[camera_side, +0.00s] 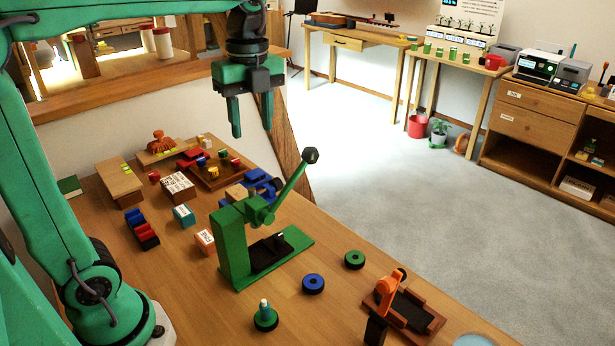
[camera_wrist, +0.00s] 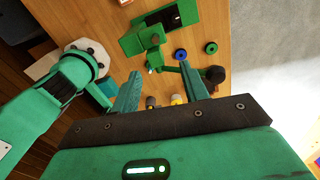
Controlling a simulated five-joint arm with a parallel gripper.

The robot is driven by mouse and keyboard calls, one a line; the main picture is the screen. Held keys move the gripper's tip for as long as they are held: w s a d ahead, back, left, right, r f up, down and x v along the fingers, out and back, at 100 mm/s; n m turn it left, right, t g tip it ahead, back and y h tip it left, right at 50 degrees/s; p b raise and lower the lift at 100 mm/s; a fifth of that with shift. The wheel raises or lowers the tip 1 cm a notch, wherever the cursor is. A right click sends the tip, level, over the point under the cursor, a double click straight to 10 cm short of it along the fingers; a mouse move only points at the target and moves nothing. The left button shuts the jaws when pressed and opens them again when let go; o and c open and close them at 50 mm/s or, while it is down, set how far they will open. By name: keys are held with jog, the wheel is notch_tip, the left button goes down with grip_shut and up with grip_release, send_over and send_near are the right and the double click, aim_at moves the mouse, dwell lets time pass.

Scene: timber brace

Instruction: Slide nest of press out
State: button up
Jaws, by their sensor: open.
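The green press (camera_side: 233,245) stands on the wooden table with its lever (camera_side: 293,185) raised to the upper right, ending in a black knob. Its black nest (camera_side: 262,258) lies low on the green base, under the press head, with a small light peg on it. The wrist view shows the press (camera_wrist: 148,38) at the top, with the dark nest (camera_wrist: 163,17) partly hidden by the head. My gripper (camera_side: 252,131) is open and empty, pointing down, high above the table and apart from the press. Its fingers also show in the wrist view (camera_wrist: 160,72).
A blue ring (camera_side: 313,284), a green ring (camera_side: 354,260) and a green-based peg (camera_side: 265,317) stand near the press. An orange clamp-like fixture (camera_side: 388,288) is at the right. Blocks and a wooden tray (camera_side: 222,177) crowd the table behind.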

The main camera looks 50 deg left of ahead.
jog(key=w+m+g, duration=0.1)
jog(key=w+m, duration=0.1)
jog(key=m, duration=0.2)
jog(key=m+g, duration=0.3)
jog(key=m, duration=0.7)
send_over(278, 235)
jog(key=w, duration=0.3)
notch_tip(278, 235, down, 23)
jog(key=shift+x, duration=3.85)
jog(key=shift+w+d, duration=0.1)
grip_shut()
